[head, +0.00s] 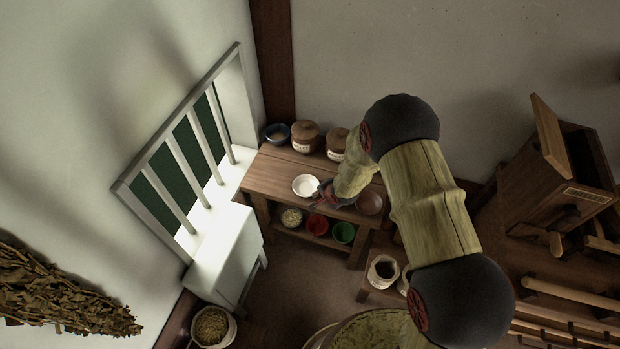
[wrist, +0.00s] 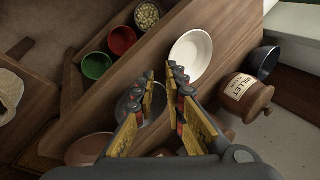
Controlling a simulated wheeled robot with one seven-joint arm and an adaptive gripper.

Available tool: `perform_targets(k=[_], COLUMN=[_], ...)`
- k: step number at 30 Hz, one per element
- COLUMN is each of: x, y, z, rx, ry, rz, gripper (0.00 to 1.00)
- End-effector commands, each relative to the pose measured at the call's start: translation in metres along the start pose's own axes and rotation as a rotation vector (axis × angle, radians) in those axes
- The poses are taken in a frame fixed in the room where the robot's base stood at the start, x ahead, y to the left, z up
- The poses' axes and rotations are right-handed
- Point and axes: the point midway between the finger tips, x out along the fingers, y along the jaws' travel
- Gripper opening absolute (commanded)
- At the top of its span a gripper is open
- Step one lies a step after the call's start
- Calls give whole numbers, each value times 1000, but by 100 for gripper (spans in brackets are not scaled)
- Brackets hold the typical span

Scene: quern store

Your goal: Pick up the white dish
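The white dish (head: 306,186) is a round, shallow, empty bowl on the top of the wooden table (head: 270,178). In the wrist view the white dish (wrist: 191,56) lies just beyond my fingertips, a little to the right. My gripper (wrist: 162,78) is open, with a clear gap between its two fingers and nothing held. In the head view my gripper (head: 326,192) is beside the dish on its right. A metal bowl (wrist: 130,104) shows behind and between the fingers in the wrist view, partly hidden by them.
Lidded jars (head: 304,136), one reading MILLET (wrist: 246,97), and a dark blue bowl (head: 277,133) stand at the table's back. A brown bowl (head: 369,202) is right of my gripper. The lower shelf holds a red bowl (head: 317,225), a green bowl (head: 343,233) and a bowl of pale pieces (head: 291,217).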

Motion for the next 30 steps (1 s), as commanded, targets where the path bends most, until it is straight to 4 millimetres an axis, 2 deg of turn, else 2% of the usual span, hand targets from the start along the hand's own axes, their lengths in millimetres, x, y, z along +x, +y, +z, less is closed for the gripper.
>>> perform_targets(k=[4,9,19,24,30], x=[-1,3,38,64,77], y=[-14,-17,-18,-18,-20], z=[2,2,3,6,6], rx=[124,199,201,201,201], ry=[-8,-11,-11,-11,-11], rz=[-57,-66,-66,-64,-65], gripper=[12,12,12,12,12])
